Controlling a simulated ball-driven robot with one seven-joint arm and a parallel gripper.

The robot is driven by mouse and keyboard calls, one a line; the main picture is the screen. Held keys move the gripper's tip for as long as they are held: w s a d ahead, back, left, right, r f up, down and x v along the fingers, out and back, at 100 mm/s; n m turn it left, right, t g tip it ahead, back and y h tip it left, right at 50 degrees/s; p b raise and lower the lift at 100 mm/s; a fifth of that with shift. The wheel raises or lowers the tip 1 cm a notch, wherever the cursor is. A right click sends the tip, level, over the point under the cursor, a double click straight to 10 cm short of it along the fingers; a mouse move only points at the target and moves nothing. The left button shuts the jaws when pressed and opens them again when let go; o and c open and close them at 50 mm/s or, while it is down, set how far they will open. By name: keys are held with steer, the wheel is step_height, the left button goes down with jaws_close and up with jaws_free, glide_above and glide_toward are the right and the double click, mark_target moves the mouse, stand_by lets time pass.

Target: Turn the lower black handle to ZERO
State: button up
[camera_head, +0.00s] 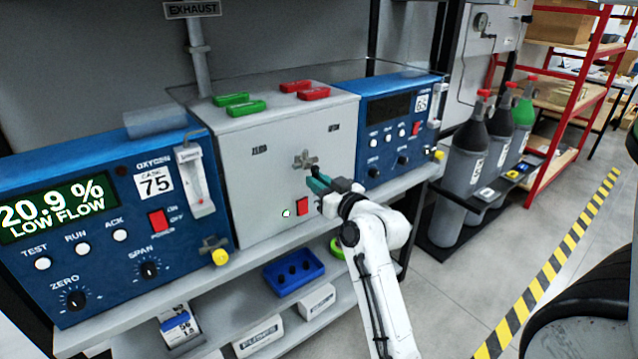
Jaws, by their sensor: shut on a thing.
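The grey box (290,185) in the middle has a ZERO label (259,150) on the left of its front and a second, unreadable label (334,127) on the right. A brassy cross-shaped valve fitting (304,160) sits between and below them. My gripper (314,180), with teal fingers, reaches in from the lower right and is shut just below the fitting. It is shut on the lower black handle, which shows only as a small dark bit (313,171) above the fingers. The fingers hide most of the handle, so its exact angle cannot be told.
A blue analyser (110,225) reading 20.9 % LOW FLOW stands left, another (395,135) right. A red switch (302,206) lies just below my gripper. Red and green handles lie on the box.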

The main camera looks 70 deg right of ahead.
steer(key=shift+p, duration=0.3)
jaws_close()
steer(key=m+p, duration=0.4)
steer(key=m, duration=0.1)
steer(key=w+a+r+m+p, duration=0.1)
steer(key=m+p, duration=0.3)
steer(key=p, duration=0.1)
steer(key=a+r+m+p, duration=0.1)
steer(key=m+p, duration=0.3)
steer(key=m, duration=0.1)
steer(key=shift+w+a+r+m, duration=0.2)
steer(key=shift+r+m, duration=0.05)
steer(key=shift+m, duration=0.05)
steer(key=shift+r+m+p, duration=0.15)
steer(key=shift+m+p, duration=1.3)
steer(key=shift+m, duration=0.15)
steer(key=o, duration=0.7)
jaws_free()
steer(key=shift+o, duration=0.2)
